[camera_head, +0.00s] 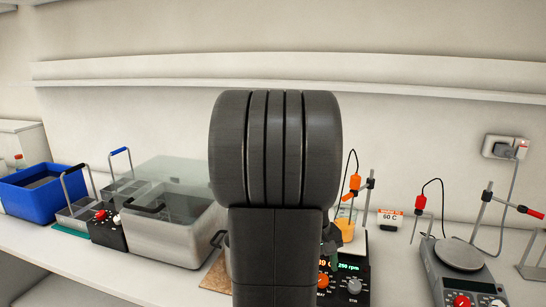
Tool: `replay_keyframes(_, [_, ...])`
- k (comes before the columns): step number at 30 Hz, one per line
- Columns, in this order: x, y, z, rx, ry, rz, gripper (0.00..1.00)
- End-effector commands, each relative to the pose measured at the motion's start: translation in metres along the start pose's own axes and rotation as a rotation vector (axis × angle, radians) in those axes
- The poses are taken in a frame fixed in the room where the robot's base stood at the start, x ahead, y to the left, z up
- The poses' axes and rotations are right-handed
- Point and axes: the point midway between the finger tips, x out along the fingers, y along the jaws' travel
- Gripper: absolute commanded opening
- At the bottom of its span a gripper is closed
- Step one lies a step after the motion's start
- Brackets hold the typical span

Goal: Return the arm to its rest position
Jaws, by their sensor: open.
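My own dark arm link fills the middle of the head view, upright and close to the camera. My gripper cannot be made out; it is hidden behind this link or outside the picture. Small dark parts show at the link's right edge, but I cannot tell what they belong to. Behind the arm, on the right, a beaker of orange liquid (346,228) stands on a black stirrer hotplate (354,284) with a lit display reading 250 rpm. The arm covers the left part of this hotplate.
A water bath with a clear lid (165,244) stands left of the arm, with wire-handled racks and a blue tub (20,200) further left. A second hotplate (459,254) with a stand is at the right. A wall shelf (130,72) runs above.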

Motion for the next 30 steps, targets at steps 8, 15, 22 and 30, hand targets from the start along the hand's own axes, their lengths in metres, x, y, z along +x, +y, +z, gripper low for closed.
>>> replay_keyframes(8, [0.029, 0.000, 0.001, 0.000, -0.003, -0.001, 0.52])
replay_keyframes(15, [0.031, 0.000, 0.000, 0.005, 0.000, -0.002, 0.52])
replay_keyframes(22, [0.029, 0.000, 0.000, 0.004, 0.001, -0.001, 0.52])
replay_keyframes(30, [-0.007, 0.000, -0.001, 0.000, 0.006, 0.002, 0.52])
